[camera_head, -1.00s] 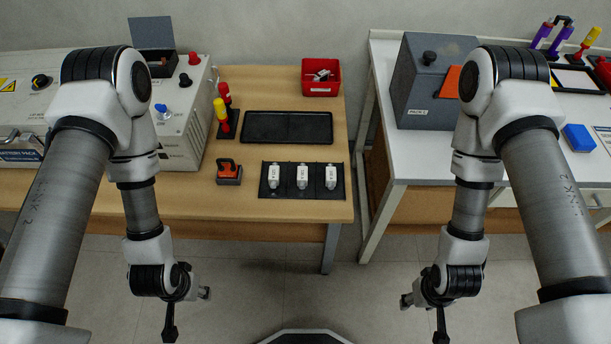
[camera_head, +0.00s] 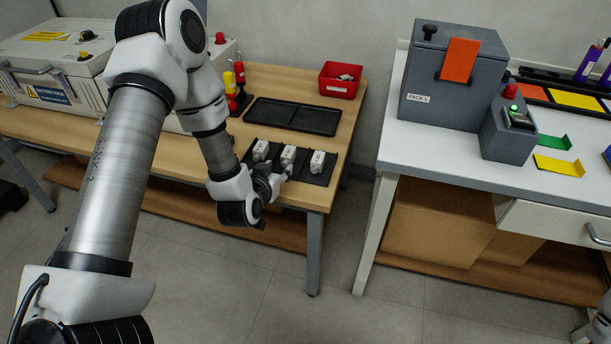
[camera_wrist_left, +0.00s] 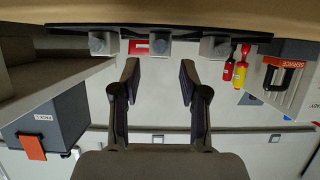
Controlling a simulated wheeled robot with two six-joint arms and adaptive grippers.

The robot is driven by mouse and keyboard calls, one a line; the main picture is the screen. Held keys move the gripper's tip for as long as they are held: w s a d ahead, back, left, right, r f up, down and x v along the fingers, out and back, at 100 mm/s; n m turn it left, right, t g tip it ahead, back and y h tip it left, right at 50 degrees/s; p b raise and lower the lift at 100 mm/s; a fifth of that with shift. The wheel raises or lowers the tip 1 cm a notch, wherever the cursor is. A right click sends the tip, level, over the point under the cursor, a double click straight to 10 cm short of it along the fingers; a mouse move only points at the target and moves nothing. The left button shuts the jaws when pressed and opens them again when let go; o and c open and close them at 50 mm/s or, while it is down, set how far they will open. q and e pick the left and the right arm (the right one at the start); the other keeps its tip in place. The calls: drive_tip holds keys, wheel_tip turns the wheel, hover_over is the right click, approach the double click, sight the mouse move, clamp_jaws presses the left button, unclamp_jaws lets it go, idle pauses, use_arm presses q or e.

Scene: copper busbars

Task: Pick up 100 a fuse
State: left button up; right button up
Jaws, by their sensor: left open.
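Three white fuses stand in a row on a black mat (camera_head: 327,178) near the front edge of the wooden table: a left fuse (camera_head: 261,150), a middle fuse (camera_head: 288,156) and a right fuse (camera_head: 317,161). Their ratings are too small to read. My left gripper (camera_head: 280,178) is at the mat's front edge, close to the middle fuse. In the left wrist view its fingers (camera_wrist_left: 159,75) are open and empty, with the middle fuse (camera_wrist_left: 160,45) lined up between them, apart from both.
An empty black tray (camera_head: 293,116) lies behind the mat. A red bin (camera_head: 341,80) stands behind the tray. Red and yellow tools (camera_head: 236,88) stand left of the tray. A grey box (camera_head: 447,85) sits on the white table, across a gap.

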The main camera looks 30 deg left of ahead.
sight(286, 159)
use_arm(q)
drive_tip(key=x, duration=0.4)
drive_tip(key=b+x, duration=0.1)
drive_tip(key=x, duration=0.2)
drive_tip(key=shift+w+a, duration=0.15)
drive_tip(key=shift+w, duration=0.25)
drive_tip(key=shift+r, duration=0.15)
clamp_jaws()
